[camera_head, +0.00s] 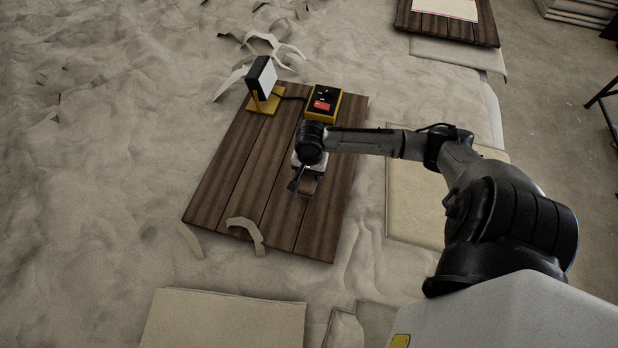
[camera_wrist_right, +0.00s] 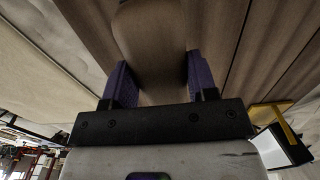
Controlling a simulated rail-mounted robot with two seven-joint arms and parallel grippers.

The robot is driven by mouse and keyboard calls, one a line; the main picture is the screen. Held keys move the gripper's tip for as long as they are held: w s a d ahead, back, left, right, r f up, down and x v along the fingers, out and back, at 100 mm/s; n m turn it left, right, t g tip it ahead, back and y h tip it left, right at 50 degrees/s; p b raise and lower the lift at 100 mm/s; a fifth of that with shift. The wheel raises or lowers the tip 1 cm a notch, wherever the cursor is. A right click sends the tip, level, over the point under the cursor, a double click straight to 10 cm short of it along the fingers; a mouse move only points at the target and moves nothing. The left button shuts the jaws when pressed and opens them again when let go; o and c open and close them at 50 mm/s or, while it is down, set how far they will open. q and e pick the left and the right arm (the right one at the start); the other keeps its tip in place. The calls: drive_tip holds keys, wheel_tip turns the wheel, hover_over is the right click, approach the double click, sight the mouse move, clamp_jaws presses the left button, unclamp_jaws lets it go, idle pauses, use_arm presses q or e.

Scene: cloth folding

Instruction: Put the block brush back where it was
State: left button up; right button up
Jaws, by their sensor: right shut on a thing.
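The block brush (camera_head: 308,186) is a small brown block over the wooden board (camera_head: 225,190), right of the board's middle. My right gripper (camera_head: 302,178) reaches down over it and is shut on it. In the right wrist view the brown brush (camera_wrist_right: 150,45) sits between the two purple finger pads of my right gripper (camera_wrist_right: 154,82). Its bristles are hidden, and I cannot tell whether it touches the board. My left gripper does not show.
A lamp-like panel on a yellow stand (camera_head: 263,85) and a yellow-black box with a red patch (camera_head: 323,103) stand at the board's far end. Pale curved strips (camera_head: 246,232) lie at its near edge. The near right part of the board is clear.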

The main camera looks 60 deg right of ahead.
sight(309, 179)
drive_tip(key=shift+w+a+f, duration=0.1)
drive_tip(key=shift+a, duration=0.05)
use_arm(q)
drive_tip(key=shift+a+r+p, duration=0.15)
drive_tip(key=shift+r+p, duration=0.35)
use_arm(e)
wheel_tip(309, 179, down, 3)
drive_tip(key=shift+f, duration=0.5)
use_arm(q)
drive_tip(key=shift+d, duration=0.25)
use_arm(e)
drive_tip(key=shift+f, duration=0.15)
drive_tip(key=o, duration=0.9)
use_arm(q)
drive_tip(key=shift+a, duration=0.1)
